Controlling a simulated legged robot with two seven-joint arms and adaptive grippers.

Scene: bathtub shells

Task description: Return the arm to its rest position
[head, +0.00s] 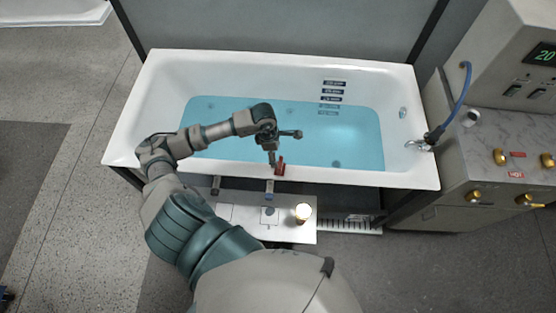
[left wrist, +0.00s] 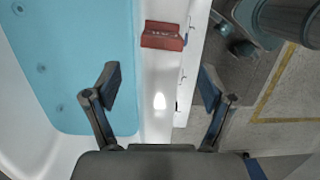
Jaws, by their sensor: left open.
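My left arm reaches over the front of the white bathtub (head: 400,178). My left gripper (head: 284,150) is open above the tub's front rim, with its fingers spread apart. In the left wrist view the two fingers (left wrist: 160,84) stand wide with nothing between them, over the white rim. A small red block-like piece (head: 280,167) sits at the front rim just beside the gripper. It also shows in the left wrist view (left wrist: 163,37), beyond the fingertips and not touched by them. My right gripper is not in view.
Blue water (head: 350,140) fills the tub. A pale shelf (head: 240,228) in front of it holds a lit cup-like object (head: 303,212). A grey control cabinet (head: 460,180) with brass knobs and a blue hose (head: 461,95) stands at the right.

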